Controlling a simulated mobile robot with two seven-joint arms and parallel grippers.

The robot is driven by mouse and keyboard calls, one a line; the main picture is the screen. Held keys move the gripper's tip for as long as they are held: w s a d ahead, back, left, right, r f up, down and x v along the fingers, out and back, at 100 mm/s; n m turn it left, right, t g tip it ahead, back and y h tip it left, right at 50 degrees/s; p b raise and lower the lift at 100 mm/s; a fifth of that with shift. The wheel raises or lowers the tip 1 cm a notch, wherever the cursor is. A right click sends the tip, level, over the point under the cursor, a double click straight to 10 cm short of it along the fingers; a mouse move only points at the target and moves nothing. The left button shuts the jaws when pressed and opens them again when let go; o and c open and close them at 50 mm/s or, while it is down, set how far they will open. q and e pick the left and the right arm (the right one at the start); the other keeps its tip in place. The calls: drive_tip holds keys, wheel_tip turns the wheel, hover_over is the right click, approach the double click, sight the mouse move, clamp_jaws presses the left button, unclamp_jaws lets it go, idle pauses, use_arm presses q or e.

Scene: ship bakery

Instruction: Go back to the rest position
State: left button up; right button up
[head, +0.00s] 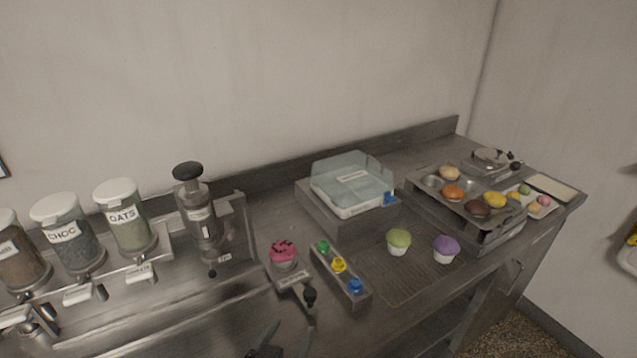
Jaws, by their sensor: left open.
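My left gripper (287,335) shows at the bottom edge, low in front of the counter, with its dark fingers apart and nothing seen between them. Most of it is cut off by the frame. A pink-topped cupcake (284,254) sits on a small metal stand with a dark knob (310,295), just above and beyond the gripper. My right gripper is not in view.
Labelled jars (124,219) and a metal dispenser (203,222) stand at left. A button panel (339,265), clear-lidded box (352,185), green cupcake (398,241), purple cupcake (445,248) and muffin tin (478,219) occupy the counter.

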use_arm(q)
drive_tip(key=s+a+f+g+y, duration=0.1)
drive_tip(key=s+a+g, duration=0.35)
drive_tip(key=s, duration=0.45)
drive_tip(key=s+a+f+g+y, duration=0.1)
drive_tip(key=s+a+g, duration=0.35)
drive_tip(key=s, duration=0.35)
drive_tip(key=s+f+g+b, duration=0.3)
drive_tip(key=f+b, duration=0.5)
drive_tip(key=f, duration=2.3)
drive_tip(key=s+a+f+b, duration=0.2)
drive_tip(key=s+f+b, duration=0.3)
drive_tip(key=s+f, duration=1)
wheel_tip(320, 180, down, 3)
drive_tip(key=shift+f+y+b, duration=0.15)
drive_tip(key=shift+y+b, duration=0.15)
drive_tip(key=shift+b, duration=0.05)
